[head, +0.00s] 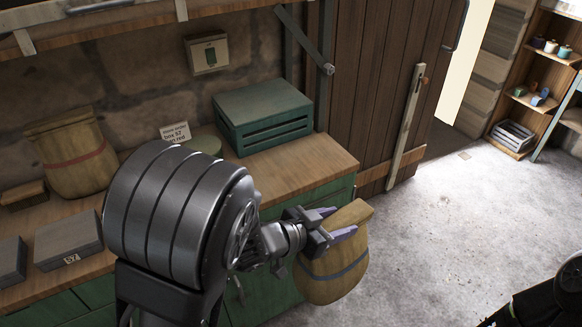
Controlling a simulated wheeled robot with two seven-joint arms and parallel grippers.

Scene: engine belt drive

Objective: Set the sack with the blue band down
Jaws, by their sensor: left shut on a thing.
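The sack with the blue band (336,262) hangs in the air past the front right corner of the workbench, over the grey floor. Its band is a dark bluish-grey stripe. My left gripper (343,222) has its purple fingers at the top of the sack and is shut on it. My left arm hides part of the bench and of its green front. My right gripper is not seen; only a dark part of my own shows at the lower right corner.
On the wooden bench (318,172) stand a sack with a red band (78,162), a green slatted crate (262,115), a small sign (175,133) and grey boxes (68,239). Bare bench top lies before the crate. The floor (430,240) at right is clear. A shelf (535,90) stands far right.

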